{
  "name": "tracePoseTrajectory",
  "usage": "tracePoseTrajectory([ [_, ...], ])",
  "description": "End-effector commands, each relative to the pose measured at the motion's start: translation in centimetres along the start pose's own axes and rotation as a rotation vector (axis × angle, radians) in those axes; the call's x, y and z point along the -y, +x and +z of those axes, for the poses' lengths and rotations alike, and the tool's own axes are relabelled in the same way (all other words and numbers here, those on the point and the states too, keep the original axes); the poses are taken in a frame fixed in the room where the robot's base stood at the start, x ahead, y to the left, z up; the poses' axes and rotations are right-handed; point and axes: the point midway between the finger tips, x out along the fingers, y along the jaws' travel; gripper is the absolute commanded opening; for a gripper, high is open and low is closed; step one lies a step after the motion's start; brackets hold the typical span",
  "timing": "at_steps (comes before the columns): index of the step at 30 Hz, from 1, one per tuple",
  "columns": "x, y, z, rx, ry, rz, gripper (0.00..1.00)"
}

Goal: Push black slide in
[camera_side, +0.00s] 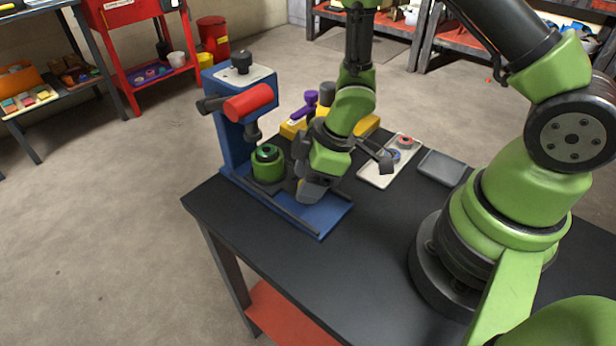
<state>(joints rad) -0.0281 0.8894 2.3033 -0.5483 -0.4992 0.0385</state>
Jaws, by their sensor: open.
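A blue press (230,128) with a red cylinder (250,102) stands at the table's left end. A green motor (267,168) with a dark top sits under its press head. The black slide (289,186) is at the motor's foot, on the blue base (322,215) between dark rails; much of it is hidden by my gripper. My gripper (306,191) is open and low over the base, just right of the motor. Whether it touches the slide cannot be told. Nothing shows between its fingers.
Behind my gripper is a yellow holder (292,128) with a purple-handled thing (305,104). A light tray (377,178) with red and blue round parts and a grey plate (442,168) lie to the right. The black table's front (330,275) is clear.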

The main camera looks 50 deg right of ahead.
Motion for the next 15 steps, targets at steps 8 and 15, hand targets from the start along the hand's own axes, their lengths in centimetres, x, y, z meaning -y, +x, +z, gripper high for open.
tracePoseTrajectory([
  [8,0.01,0.00,-0.01,0.000,0.000,0.000,0.36],
  [15,0.00,-0.01,0.00,0.000,0.000,0.000,0.00],
])
